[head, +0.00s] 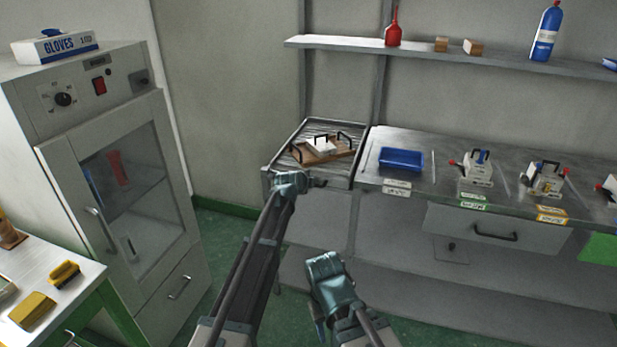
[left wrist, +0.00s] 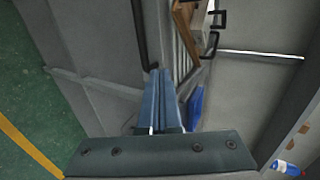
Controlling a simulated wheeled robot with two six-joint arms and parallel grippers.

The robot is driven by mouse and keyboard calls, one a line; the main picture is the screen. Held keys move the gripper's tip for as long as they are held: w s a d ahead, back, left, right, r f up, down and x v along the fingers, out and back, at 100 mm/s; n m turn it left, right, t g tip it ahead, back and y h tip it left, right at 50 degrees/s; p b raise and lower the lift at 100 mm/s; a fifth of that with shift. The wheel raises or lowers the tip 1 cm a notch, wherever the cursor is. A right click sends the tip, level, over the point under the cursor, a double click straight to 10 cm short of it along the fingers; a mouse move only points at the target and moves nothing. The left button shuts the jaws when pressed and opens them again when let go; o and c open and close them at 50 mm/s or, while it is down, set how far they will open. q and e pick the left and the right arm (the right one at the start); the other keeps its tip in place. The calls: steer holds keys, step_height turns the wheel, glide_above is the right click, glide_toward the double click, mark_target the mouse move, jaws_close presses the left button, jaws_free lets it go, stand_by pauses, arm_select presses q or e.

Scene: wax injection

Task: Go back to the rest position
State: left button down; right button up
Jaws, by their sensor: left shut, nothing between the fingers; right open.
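My left gripper (head: 303,182) is in front of the left end of the grey bench, just below the ribbed tray section. In the left wrist view its blue fingers (left wrist: 158,80) are shut together with nothing between them. A dark handle bar (left wrist: 139,30) is close beside the fingertips; I cannot tell whether they touch. My right gripper (head: 324,262) is open and empty, lower and nearer, over the floor in front of the bench cabinets. Its fingertips are seen from behind and partly hidden.
On the ribbed section (head: 306,131) lies a wooden board (head: 339,156) with a white block and black handles. A blue tray (head: 401,160) and several white mould clamps (head: 477,168) stand on the bench. A glass-door oven (head: 120,190) and a side table (head: 75,258) are left. Green floor between is clear.

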arm_select(q)
steer(key=s+a+f+n+g+y, duration=0.1)
steer(key=s+a+f+n+g, duration=0.45)
steer(key=s, duration=0.85)
steer(key=s+a+f+n+g+y, duration=0.2)
steer(key=s+a+n, duration=0.6)
steer(key=s, duration=0.6)
steer(key=s+a+f+n+g+y, duration=0.1)
steer(key=s+a+f+n+g, duration=0.3)
steer(key=s+n, duration=0.75)
steer(key=s+d+r+m+y+p, duration=0.1)
steer(key=s+d+r+m+p, duration=0.5)
steer(key=s+d, duration=0.3)
steer(key=shift+d+r+m, duration=0.35)
steer(key=shift+d+m, duration=0.1)
steer(key=shift+m, duration=0.15)
